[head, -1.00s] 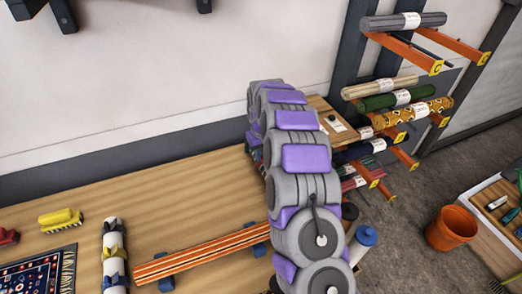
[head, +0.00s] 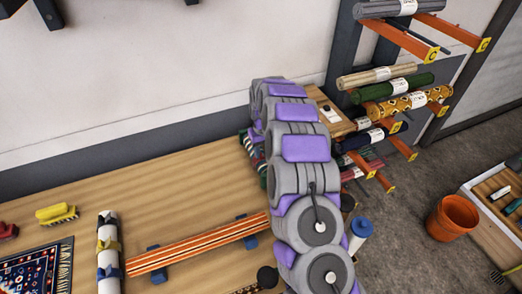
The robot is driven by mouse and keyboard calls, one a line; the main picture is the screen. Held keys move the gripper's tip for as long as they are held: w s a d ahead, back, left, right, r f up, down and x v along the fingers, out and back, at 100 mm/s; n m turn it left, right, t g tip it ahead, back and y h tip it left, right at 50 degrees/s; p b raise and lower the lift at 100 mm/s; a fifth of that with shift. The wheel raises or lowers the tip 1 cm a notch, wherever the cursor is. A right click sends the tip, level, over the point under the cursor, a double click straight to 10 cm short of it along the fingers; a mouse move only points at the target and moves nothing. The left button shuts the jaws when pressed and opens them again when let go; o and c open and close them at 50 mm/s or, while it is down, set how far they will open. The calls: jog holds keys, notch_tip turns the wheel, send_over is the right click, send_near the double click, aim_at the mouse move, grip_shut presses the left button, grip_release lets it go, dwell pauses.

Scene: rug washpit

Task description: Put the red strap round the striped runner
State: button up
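The striped runner (head: 195,246), a long orange roll with dark and pale stripes, lies on two blue supports (head: 157,275) on the wooden bench. Its right end is close beside my arm in the picture. No strap is visible round the part of it that shows. I cannot pick out the red strap for certain; some red and green material (head: 256,158) shows partly behind my arm. My grey and purple arm crosses the middle of the view, and its gripper is not visible.
A pale roll with yellow and blue bands (head: 108,272), a patterned rug (head: 38,272), a yellow brush (head: 57,214) and a red object (head: 7,232) are on the bench (head: 175,195). Rolled rugs (head: 398,86) fill a rack at right. An orange bucket (head: 451,218) stands on the floor.

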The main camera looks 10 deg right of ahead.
jog(key=shift+d, duration=0.1)
jog(key=shift+a+r, duration=0.25)
jog(key=shift+a, duration=0.15)
notch_tip(320, 180, up, 17)
jog(key=p, duration=0.2)
jog(key=s+r, duration=0.6)
jog(key=s, duration=0.5)
jog(key=s+f+m+g+b, duration=0.1)
jog(key=s+f+m, duration=0.1)
jog(key=s, duration=3.6)
jog(key=shift+s+f+g, duration=0.15)
jog(key=shift+g, duration=0.25)
